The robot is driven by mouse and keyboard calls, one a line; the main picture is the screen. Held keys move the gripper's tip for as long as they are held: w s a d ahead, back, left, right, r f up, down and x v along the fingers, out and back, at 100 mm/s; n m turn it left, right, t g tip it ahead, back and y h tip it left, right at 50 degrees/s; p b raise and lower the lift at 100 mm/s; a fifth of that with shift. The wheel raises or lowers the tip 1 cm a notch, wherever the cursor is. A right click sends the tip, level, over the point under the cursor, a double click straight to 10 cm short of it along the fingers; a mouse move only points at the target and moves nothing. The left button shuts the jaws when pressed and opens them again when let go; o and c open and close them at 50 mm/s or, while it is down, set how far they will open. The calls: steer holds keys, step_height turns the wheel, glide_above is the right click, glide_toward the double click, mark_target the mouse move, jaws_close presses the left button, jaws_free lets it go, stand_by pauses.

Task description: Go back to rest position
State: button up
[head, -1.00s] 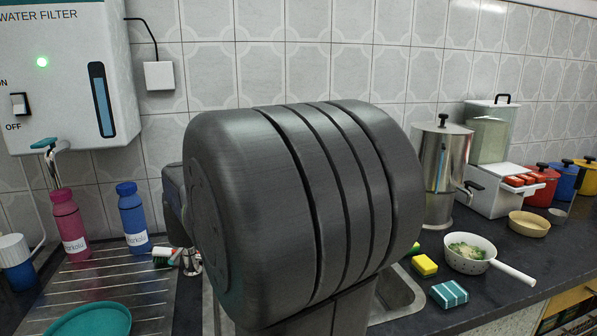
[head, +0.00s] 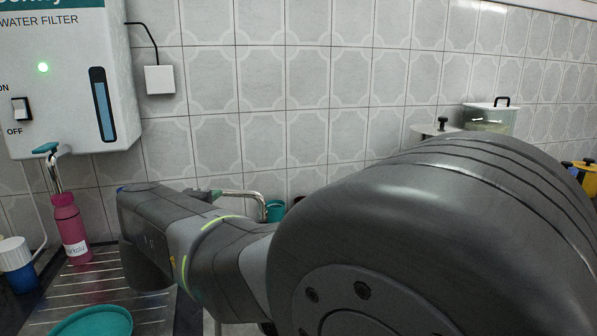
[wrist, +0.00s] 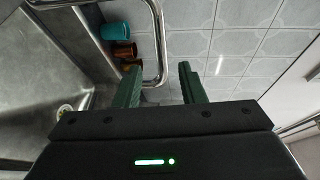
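My gripper (wrist: 160,80) shows in the wrist view with its two green fingers spread apart and nothing held between them. Behind the fingers are a metal tap pipe (wrist: 157,45) and the tiled wall (wrist: 235,45). In the head view my own arm fills the middle and right, and my gripper cannot be made out there. No steel tumbler can be made out in the current frames.
A teal cup (wrist: 115,31) and brownish cups (wrist: 124,50) stand near the tap. The head view shows a pink bottle (head: 70,228), the water filter (head: 65,80), a teal bowl (head: 92,322) and a drainboard (head: 105,280). My arm hides most of the counter.

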mark_target(233, 193)
steer(key=b+x, duration=0.1)
steer(key=x, duration=1)
steer(key=shift+w+d, duration=0.1)
steer(key=shift+d, duration=0.05)
steer(key=shift+w+d+n+y+b, duration=0.1)
steer(key=shift+w+n+y+b, duration=0.4)
steer(key=shift+y, duration=0.4)
steer(key=shift+w+n+y, duration=1)
steer(key=shift+w+y, duration=0.1)
steer(key=shift+y, duration=0.1)
